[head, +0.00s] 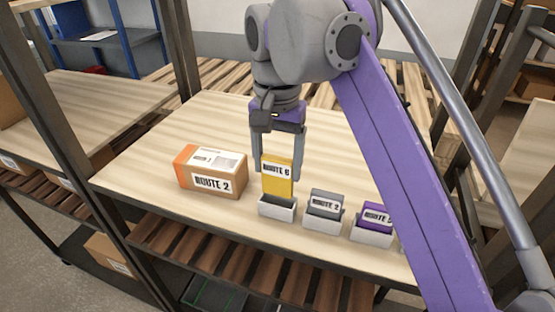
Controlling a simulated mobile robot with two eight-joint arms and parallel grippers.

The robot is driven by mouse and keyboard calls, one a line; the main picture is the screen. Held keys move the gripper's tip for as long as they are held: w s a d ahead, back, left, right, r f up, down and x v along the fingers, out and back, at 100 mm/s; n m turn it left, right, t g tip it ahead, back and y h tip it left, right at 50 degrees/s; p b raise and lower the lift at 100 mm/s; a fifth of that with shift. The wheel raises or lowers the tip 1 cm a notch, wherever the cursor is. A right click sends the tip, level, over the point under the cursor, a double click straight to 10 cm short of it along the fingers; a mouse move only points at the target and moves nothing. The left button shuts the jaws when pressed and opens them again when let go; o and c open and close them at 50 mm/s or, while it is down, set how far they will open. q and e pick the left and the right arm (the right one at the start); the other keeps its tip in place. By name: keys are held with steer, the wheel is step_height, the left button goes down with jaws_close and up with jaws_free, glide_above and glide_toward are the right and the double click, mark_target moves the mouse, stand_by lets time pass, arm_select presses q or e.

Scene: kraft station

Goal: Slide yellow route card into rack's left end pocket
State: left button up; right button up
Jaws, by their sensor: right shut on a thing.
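The yellow route card (278,182), labelled "ROUTE 6", stands upright over the rack's left end pocket (277,210). Its lower edge is at or just behind the pocket's front wall; I cannot tell how deep it sits. My right gripper (278,172) comes from above and is shut on the card, one finger on each side. The rack's pocket to the right (322,222) holds a grey card (325,200) reading "ROUTE 2". The pocket after it (371,238) holds a purple card (377,214), partly hidden by my arm. My left gripper is not in view.
A cardboard box (228,189) labelled "ROUTE 2", with orange tape, stands on the wooden table (140,170) left of the rack. A dark metal post (105,200) rises at the left. The table's front edge lies close before the rack. The tabletop behind the box is clear.

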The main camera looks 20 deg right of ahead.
mark_target(278, 194)
steer(key=shift+f+b, duration=1.15)
steer(key=shift+f, duration=1.1)
stand_by(0.5)
